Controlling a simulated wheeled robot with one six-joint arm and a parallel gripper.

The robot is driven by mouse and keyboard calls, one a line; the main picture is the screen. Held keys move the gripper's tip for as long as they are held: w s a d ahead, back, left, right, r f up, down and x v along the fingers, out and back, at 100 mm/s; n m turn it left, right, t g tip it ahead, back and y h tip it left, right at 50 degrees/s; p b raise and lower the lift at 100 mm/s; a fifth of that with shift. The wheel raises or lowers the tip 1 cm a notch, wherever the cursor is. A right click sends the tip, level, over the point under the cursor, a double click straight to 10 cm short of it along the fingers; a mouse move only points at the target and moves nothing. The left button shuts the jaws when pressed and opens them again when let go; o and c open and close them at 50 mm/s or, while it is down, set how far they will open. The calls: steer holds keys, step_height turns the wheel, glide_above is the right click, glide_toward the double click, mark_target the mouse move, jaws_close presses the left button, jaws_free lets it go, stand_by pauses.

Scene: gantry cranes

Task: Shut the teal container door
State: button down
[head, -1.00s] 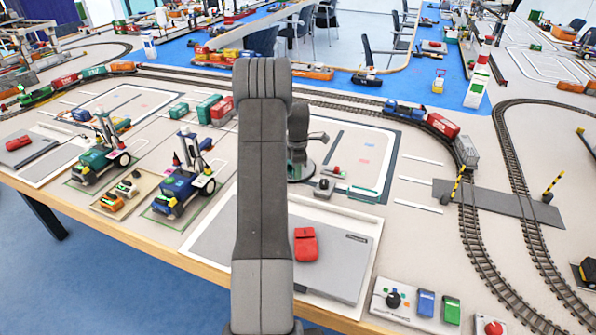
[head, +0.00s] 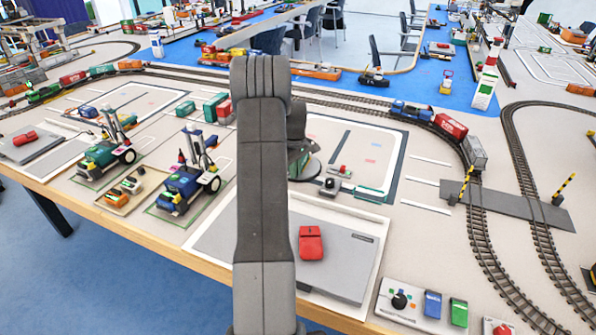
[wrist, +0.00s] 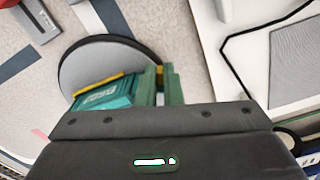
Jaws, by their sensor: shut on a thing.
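In the wrist view, a teal container (wrist: 103,94) with pale lettering and a yellow strip along one edge stands on a round grey disc (wrist: 78,68). My gripper (wrist: 160,88) has its two green fingers just right of the container. They are shut on a thin part between them, which I take to be the teal container door; little of it shows, so its opening angle cannot be told. In the head view, my arm hides the container, and my dark wrist is partly visible above the round disc (head: 312,168).
A red block (head: 311,242) lies on a grey plate (head: 345,262) in front. A small red and grey fixture (head: 338,171) is right of the disc. Two toy vehicles stand left, the nearer one blue (head: 180,190). Railway track with wagons (head: 450,126) runs behind and right.

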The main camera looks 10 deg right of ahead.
steer(key=m, duration=0.3)
steer(key=shift+w+a+m, duration=0.3)
steer(key=shift+w+a, duration=0.1)
steer(key=m, duration=0.2)
steer(key=w+m, duration=0.1)
steer(key=shift+a+m, duration=0.3)
steer(key=m, duration=0.1)
steer(key=w+m, duration=0.1)
steer(key=m, duration=0.3)
steer(key=shift+w+a, duration=0.1)
steer(key=shift+w, duration=0.2)
steer(key=shift+m, duration=0.3)
steer(key=c, duration=1.8)
jaws_free()
steer(key=shift+c, duration=0.2)
steer(key=shift+r, duration=0.1)
